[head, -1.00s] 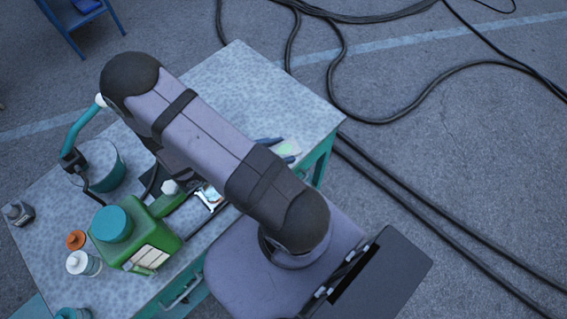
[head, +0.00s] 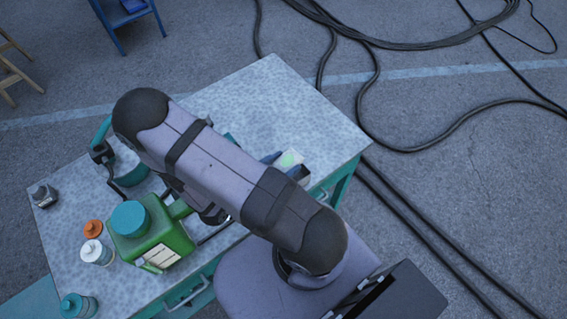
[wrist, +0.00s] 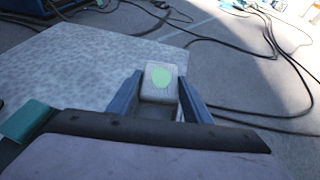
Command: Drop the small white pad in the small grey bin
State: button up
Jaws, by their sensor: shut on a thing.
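The small white pad (wrist: 151,94) has a light green patch on top and sits between the blue fingers of my gripper (wrist: 158,88) in the wrist view. My gripper is shut on it. In the head view the pad (head: 292,157) and my gripper (head: 284,164) show beside my arm, over the right part of the table. From these views I cannot tell the pad's height above the tabletop. I cannot make out the small grey bin in either view; my arm covers part of the table.
The speckled grey table (head: 315,115) is bare at its far right. A green jug (head: 155,240), a white bottle (head: 97,253), an orange-capped bottle (head: 92,229), a dark bottle (head: 44,196) and a teal container (head: 130,165) stand at the left. Black cables (head: 430,145) lie on the floor.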

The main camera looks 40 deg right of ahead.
jog(key=shift+f+b, duration=1.45)
jog(key=shift+f, duration=0.55)
jog(key=shift+a, duration=0.15)
jog(key=o, duration=1.2)
jog(key=shift+c, duration=0.2)
jog(key=shift+a, duration=0.1)
jog(key=shift+a+r+b, duration=0.25)
jog(key=shift+a+b, duration=0.15)
jog(key=shift+a, duration=0.2)
jog(key=b+v, duration=0.1)
jog(key=v, duration=0.5)
jog(key=shift+s+d, duration=0.1)
jog(key=shift+s, duration=0.05)
